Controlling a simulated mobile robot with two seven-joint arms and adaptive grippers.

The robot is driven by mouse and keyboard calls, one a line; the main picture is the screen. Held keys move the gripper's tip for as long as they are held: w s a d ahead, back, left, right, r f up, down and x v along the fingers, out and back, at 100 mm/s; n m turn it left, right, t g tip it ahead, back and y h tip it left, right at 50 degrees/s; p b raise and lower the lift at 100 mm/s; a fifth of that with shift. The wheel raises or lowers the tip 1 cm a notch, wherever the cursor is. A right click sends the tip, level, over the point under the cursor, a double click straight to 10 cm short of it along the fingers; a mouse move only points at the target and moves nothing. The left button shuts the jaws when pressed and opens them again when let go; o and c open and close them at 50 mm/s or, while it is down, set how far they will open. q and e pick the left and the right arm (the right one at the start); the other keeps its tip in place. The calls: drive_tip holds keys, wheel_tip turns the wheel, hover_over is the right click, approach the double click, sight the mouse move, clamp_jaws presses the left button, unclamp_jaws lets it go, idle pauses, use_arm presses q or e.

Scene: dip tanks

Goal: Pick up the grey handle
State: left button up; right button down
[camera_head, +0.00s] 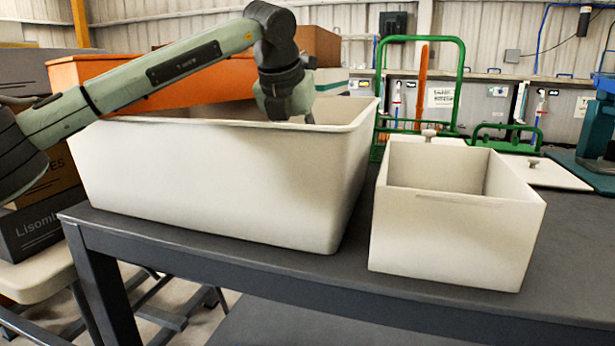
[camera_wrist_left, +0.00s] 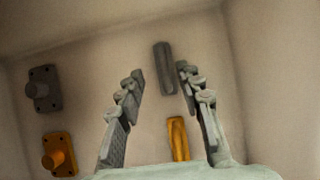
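In the left wrist view, a grey handle (camera_wrist_left: 163,68), a plain elongated bar, lies on the floor of the tank, between and slightly beyond my left fingertips. My left gripper (camera_wrist_left: 160,78) is open, its two fingers spread on either side with nothing held. In the head view, my left gripper (camera_head: 290,105) reaches down into the large white tank (camera_head: 220,180) near its back right; its fingertips are mostly hidden by the rim. The tank's contents are hidden in the head view. My right gripper is not in view.
An orange bar (camera_wrist_left: 178,138) lies nearer, between the fingers. A dark grey knobbed plate (camera_wrist_left: 44,88) and an orange knobbed plate (camera_wrist_left: 59,153) are at the left. A smaller white tank (camera_head: 450,225) stands right of the large one on the dark table (camera_head: 330,290).

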use_arm(q)
drive_tip(key=x, duration=0.4)
drive_tip(key=shift+w+d+f, duration=0.1)
drive_tip(key=shift+d+f, duration=0.05)
drive_tip(key=shift+d, duration=0.15)
clamp_jaws()
